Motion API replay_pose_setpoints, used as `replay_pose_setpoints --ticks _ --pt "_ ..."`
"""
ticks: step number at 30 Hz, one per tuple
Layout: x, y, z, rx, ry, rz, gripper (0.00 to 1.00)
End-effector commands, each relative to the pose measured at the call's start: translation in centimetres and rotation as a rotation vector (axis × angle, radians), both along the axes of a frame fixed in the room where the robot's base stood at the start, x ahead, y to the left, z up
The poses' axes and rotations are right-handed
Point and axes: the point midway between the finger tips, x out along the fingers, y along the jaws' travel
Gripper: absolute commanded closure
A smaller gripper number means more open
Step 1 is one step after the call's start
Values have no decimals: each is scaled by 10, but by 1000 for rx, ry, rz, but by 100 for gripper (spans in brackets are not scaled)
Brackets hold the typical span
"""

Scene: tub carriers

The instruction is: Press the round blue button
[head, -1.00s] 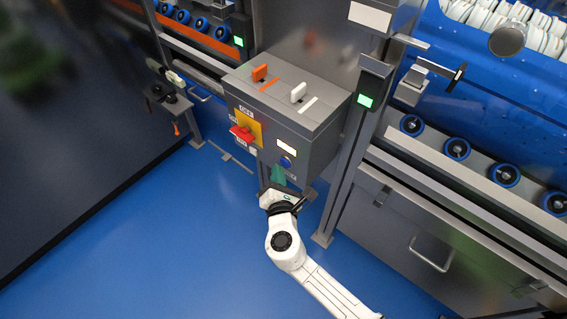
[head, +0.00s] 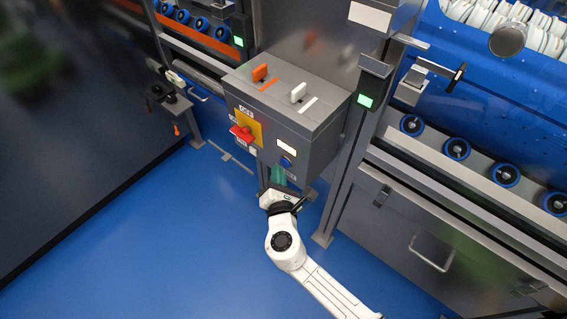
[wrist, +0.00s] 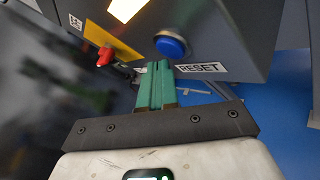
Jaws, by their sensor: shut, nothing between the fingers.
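The round blue button (head: 286,162) is on the front of a grey control box, below a lit white panel. In the wrist view the blue button (wrist: 171,44) stands out from the box face, left of and above a RESET label (wrist: 202,67). My gripper (head: 278,174) is just below the button in the head view. In the wrist view its green fingers (wrist: 157,68) are together and empty, with the tips just below and slightly left of the button. I cannot tell whether they touch the box face.
A metal post (head: 345,175) stands right of the box. Blue floor (head: 140,240) is open at left.

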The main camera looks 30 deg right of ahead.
Motion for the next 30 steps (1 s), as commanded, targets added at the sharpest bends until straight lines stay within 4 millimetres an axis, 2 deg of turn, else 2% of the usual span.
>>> replay_pose_setpoints --ticks 30 --pt "3 -10 1 1 -1 -2 100"
